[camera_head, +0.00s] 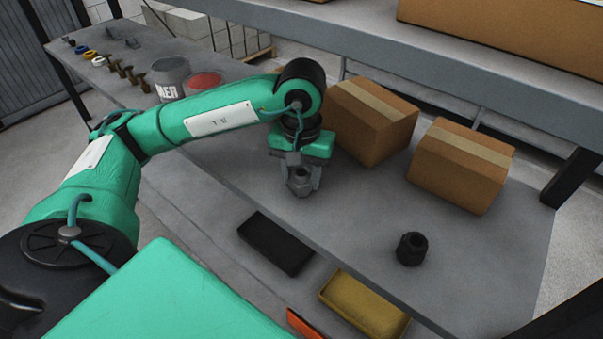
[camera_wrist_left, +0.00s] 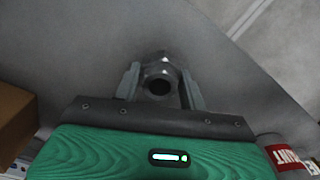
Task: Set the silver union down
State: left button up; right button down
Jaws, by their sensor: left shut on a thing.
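The silver union (camera_head: 300,181) is a small grey metal fitting between the fingers of my left gripper (camera_head: 302,184). The gripper points down and is shut on it, over the grey shelf near its front edge. In the left wrist view the union (camera_wrist_left: 160,78) shows its dark round opening between the two fingertips (camera_wrist_left: 159,86). I cannot tell whether the union touches the shelf. A black union-like fitting (camera_head: 411,249) stands on the shelf to the right. My right gripper is not in view.
Two cardboard boxes (camera_head: 370,122) (camera_head: 460,166) stand behind and right of the gripper. Paint cans (camera_head: 171,77) and several small fittings (camera_head: 112,64) are at the left. Black (camera_head: 275,243) and yellow (camera_head: 364,305) trays lie below the shelf's front edge. The shelf around the black fitting is clear.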

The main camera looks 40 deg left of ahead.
pick_arm(q)
jog(key=shift+f, duration=0.15)
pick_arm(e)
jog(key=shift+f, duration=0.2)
pick_arm(q)
jog(key=o, duration=1)
jog(key=shift+c, duration=0.2)
jog(key=o, duration=0.5)
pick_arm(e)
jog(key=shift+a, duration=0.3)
